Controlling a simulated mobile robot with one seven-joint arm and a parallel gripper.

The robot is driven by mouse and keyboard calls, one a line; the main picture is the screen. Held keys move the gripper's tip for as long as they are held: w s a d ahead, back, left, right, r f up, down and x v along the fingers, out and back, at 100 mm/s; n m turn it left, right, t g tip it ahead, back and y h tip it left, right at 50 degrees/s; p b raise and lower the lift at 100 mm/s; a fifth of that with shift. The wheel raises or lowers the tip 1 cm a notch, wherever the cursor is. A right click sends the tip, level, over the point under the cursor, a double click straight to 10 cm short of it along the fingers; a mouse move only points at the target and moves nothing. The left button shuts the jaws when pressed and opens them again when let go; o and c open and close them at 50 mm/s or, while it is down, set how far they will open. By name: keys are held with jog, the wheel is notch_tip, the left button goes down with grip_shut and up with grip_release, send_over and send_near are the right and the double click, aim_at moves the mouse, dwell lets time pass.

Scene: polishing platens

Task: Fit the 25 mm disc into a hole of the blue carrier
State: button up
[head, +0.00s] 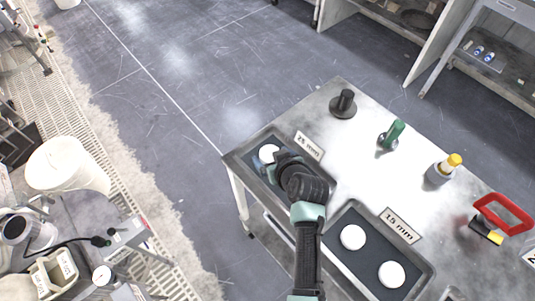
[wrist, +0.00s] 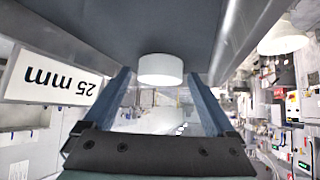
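A white disc (head: 268,153) lies on the dark floor of the tray (head: 232,158) marked 25 mm, at the table's left end. In the wrist view a white disc (wrist: 160,69) sits between my fingertips, against the dark tray floor, with a gap on each side. I cannot tell for certain that it is the same disc. My gripper (wrist: 158,76) is open and low over this tray; in the head view my wrist hides part of the tray. I see no blue carrier in either view.
The 15 mm tray (head: 430,271) with two white discs (head: 352,237) is to the right. Behind stand a black knobbed piece (head: 343,104), a green-handled piece (head: 391,135), a yellow-capped bottle (head: 443,170) and a red-handled tool (head: 503,213). The table's middle is clear.

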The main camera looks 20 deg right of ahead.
jog(key=c, duration=1)
jog(key=shift+r+p, duration=3.05)
jog(key=shift+r, duration=0.45)
jog(key=shift+c, duration=0.2)
